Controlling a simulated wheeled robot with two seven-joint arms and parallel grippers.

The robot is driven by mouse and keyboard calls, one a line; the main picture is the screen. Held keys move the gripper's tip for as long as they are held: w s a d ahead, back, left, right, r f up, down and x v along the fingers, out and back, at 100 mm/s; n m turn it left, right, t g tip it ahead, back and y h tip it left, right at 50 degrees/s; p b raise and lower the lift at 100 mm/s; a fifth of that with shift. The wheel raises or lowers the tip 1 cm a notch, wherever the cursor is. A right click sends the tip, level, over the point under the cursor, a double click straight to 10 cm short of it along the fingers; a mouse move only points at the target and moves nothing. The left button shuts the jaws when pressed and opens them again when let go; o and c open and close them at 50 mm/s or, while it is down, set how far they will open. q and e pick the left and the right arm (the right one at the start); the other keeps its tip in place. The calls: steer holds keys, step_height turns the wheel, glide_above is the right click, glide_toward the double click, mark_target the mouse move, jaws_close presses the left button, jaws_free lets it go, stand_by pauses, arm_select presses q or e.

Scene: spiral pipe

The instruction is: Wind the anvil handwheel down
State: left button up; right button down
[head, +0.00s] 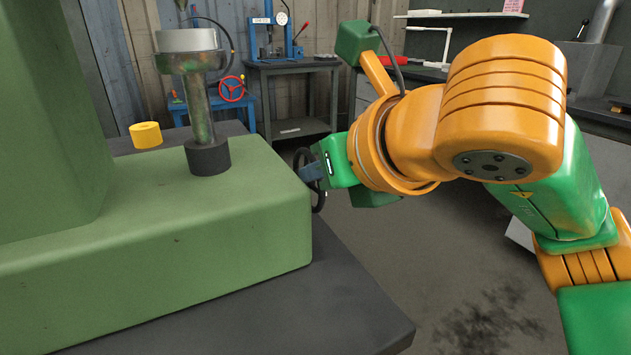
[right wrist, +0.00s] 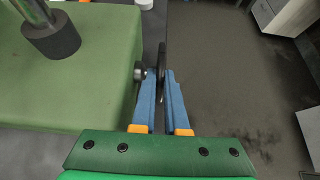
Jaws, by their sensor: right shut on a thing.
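The anvil handwheel (head: 318,192) is a thin black wheel on the right end face of the green machine base (head: 240,215). My right gripper (head: 312,172) reaches it from the right and is shut on its rim. In the right wrist view the wheel (right wrist: 162,58) shows nearly edge-on, between the blue fingertips of my right gripper (right wrist: 162,78). Its hub sits against the green base (right wrist: 90,105). A worn metal post (head: 198,105) stands in a dark collar (head: 208,156) on the base and carries a pale round block (head: 188,40). My left gripper is not in view.
The dark table (head: 350,300) ends just right of the base, with open floor (head: 450,290) beyond. A blue press (head: 275,35) and a red wheel (head: 231,89) are at the back.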

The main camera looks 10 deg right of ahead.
steer(key=shift+r, duration=0.1)
steer(key=c, duration=0.9)
jaws_free()
steer(key=shift+c, duration=0.2)
steer(key=v, duration=0.7)
